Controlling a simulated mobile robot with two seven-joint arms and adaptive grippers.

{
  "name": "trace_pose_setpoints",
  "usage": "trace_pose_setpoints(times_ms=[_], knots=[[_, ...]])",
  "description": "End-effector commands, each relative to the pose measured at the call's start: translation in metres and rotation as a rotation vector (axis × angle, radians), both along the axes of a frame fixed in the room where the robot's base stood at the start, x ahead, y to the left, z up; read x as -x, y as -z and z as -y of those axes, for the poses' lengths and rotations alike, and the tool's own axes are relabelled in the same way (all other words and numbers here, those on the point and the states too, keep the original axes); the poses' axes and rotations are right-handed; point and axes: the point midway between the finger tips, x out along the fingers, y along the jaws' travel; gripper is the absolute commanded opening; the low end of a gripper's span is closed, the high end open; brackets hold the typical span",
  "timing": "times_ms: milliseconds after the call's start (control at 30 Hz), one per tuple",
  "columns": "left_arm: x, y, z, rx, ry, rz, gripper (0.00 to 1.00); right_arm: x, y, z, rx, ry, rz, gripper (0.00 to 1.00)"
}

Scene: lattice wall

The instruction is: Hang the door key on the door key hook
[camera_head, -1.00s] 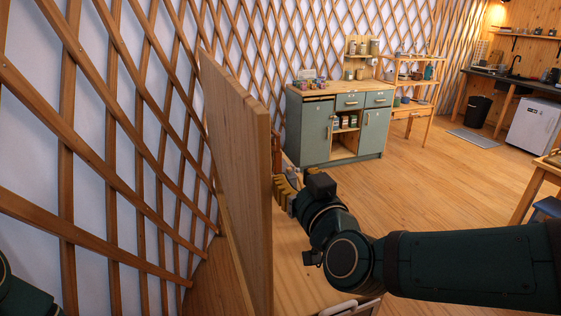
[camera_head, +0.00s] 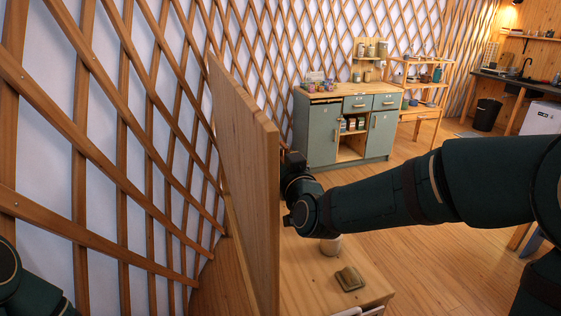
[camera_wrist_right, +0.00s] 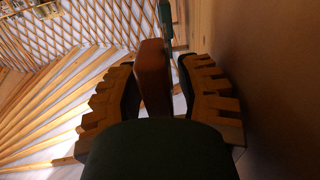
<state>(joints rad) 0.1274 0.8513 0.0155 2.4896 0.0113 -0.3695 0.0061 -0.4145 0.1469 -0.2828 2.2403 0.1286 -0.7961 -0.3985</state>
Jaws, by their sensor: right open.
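In the right wrist view, my right gripper (camera_wrist_right: 157,64) is open, with a finger on each side of a flat reddish-brown piece (camera_wrist_right: 153,75). The piece looks like a key's tag, but I cannot make out a key. It seems close to the right finger; I cannot tell whether they touch. A green thing (camera_wrist_right: 165,18) shows just beyond it. In the head view, the upright wooden panel (camera_head: 245,165) hides my right gripper's fingers; only the wrist shows at its right edge. The door key hook cannot be made out. My left gripper is out of view.
The lattice wall (camera_head: 120,130) stands close on the left. A grey-green cabinet (camera_head: 322,130) is farther back, with open floor in front.

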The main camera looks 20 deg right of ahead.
Motion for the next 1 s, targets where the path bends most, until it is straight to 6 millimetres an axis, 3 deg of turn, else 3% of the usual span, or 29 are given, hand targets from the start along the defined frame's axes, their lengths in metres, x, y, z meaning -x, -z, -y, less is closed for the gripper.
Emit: trace_pose_setpoints(times_ms=[367,467,833,1000], knots=[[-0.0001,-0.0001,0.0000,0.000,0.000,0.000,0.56,-0.0039,0.0002,-0.0001,0.000,0.000,-0.001,0.34],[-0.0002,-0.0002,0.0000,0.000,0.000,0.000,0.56,-0.0039,0.0002,-0.0001,0.000,0.000,-0.001,0.00],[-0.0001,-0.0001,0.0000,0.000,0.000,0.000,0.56,-0.0037,0.0002,-0.0001,0.000,0.000,-0.001,0.00],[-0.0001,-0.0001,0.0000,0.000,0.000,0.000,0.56,-0.0037,0.0002,-0.0001,0.000,0.000,-0.001,0.32]])
